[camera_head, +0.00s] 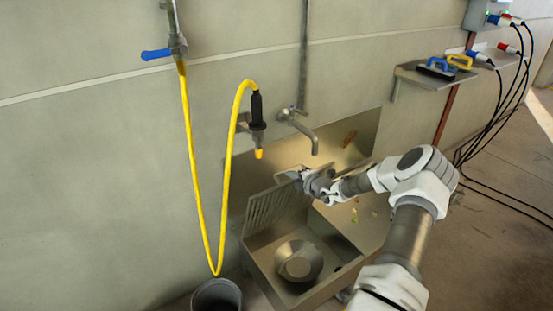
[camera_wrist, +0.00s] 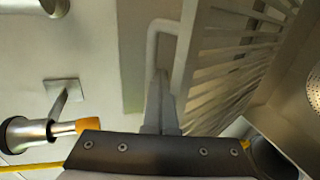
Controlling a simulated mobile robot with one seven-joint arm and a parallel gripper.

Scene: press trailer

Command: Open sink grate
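The sink grate (camera_head: 274,210) is a slatted metal panel. It stands tilted up steeply at the back left of the metal sink basin (camera_head: 309,300), leaving the basin uncovered. In the wrist view the grate's slats (camera_wrist: 228,72) are at the upper right. A pale bent bar (camera_wrist: 153,40), apparently the grate's handle, runs behind the fingertips. My gripper (camera_head: 300,174) is at the grate's upper right corner. In the wrist view its fingers (camera_wrist: 164,100) are close together, apparently on the bar, though the exact contact is partly hidden.
A faucet (camera_head: 304,130) juts from the wall just above my gripper. A yellow hose (camera_head: 226,180) with a black nozzle (camera_head: 257,110) hangs left of it. A dark bucket (camera_head: 216,294) stands left of the sink. A wall shelf (camera_head: 410,74) holds brushes at the upper right.

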